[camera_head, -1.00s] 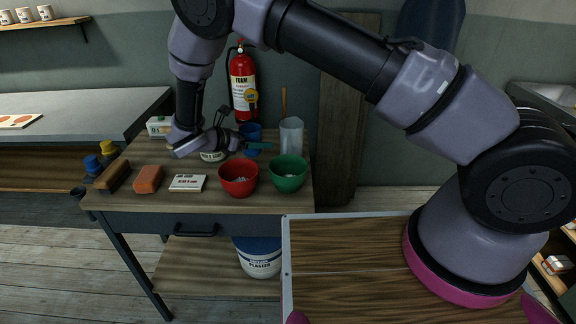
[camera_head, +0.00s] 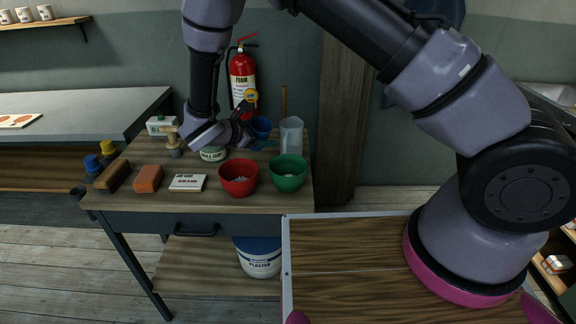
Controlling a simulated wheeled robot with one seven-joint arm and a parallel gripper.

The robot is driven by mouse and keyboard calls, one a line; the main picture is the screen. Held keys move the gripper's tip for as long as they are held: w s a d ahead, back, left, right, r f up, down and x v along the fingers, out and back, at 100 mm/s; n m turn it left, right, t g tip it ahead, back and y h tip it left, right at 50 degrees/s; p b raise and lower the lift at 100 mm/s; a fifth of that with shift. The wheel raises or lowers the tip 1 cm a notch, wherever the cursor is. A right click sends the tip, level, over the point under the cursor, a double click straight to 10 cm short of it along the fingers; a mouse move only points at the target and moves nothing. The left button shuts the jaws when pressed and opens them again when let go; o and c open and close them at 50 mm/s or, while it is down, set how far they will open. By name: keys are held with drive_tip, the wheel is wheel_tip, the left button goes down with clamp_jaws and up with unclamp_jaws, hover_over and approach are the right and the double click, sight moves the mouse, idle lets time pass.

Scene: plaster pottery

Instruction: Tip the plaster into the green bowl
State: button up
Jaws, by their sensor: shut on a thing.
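The green bowl (camera_head: 289,178) stands upright near the right front of the workbench, with some white stuff inside. My gripper (camera_head: 248,126) is above the back of the bench, behind and to the left of the green bowl. It appears shut on the blue cup (camera_head: 261,126), which it holds up in front of the extinguisher. The cup's inside is too small to read, so I cannot tell whether plaster is in it. A small teal piece (camera_head: 266,145) shows just below the cup, partly hidden.
The red bowl (camera_head: 238,180) stands directly left of the green bowl. A clear jug (camera_head: 291,137) stands close behind the green bowl. A white tub (camera_head: 213,154), label card (camera_head: 188,183) and orange block (camera_head: 148,178) are to the left. The fire extinguisher (camera_head: 242,80) is behind.

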sight(269, 127)
drive_tip(key=shift+s+d+r+m+y, duration=0.1)
drive_tip(key=shift+d+r+m+y, duration=0.05)
drive_tip(key=shift+r, duration=0.45)
drive_tip(key=shift+s+d+r+m+y, duration=0.1)
drive_tip(key=shift+r+m+y, duration=0.05)
drive_tip(key=shift+r, duration=0.4)
drive_tip(key=shift+s+d+r+m+t+y, duration=0.4)
drive_tip(key=shift+d+m+t, duration=0.1)
drive_tip(key=shift+f+m+t+y, duration=0.5)
drive_tip(key=shift+f+m+y, duration=0.2)
drive_tip(key=shift+m, duration=0.4)
drive_tip(key=shift+f+m+t+y, duration=0.3)
drive_tip(key=shift+f+m+t, duration=0.25)
drive_tip(key=shift+f, duration=0.5)
drive_tip(key=shift+r+m+t+y, duration=0.25)
drive_tip(key=shift+r+m+y, duration=0.05)
drive_tip(key=shift+r+m, duration=0.15)
drive_tip(key=shift+s+d+r+m+t+y, duration=0.3)
drive_tip(key=shift+s+d+r+m+t, duration=0.3)
drive_tip(key=shift+m, duration=0.3)
drive_tip(key=shift+d+r+m+t+y+p, duration=0.25)
drive_tip(key=shift+r+m+t+y+p, duration=0.15)
drive_tip(key=shift+m, duration=0.2)
drive_tip(key=shift+s+d+r+m+t+p, duration=0.25)
drive_tip(key=shift+r+m+t+p, duration=0.35)
drive_tip(key=shift+m, duration=0.3)
idle(1.3)
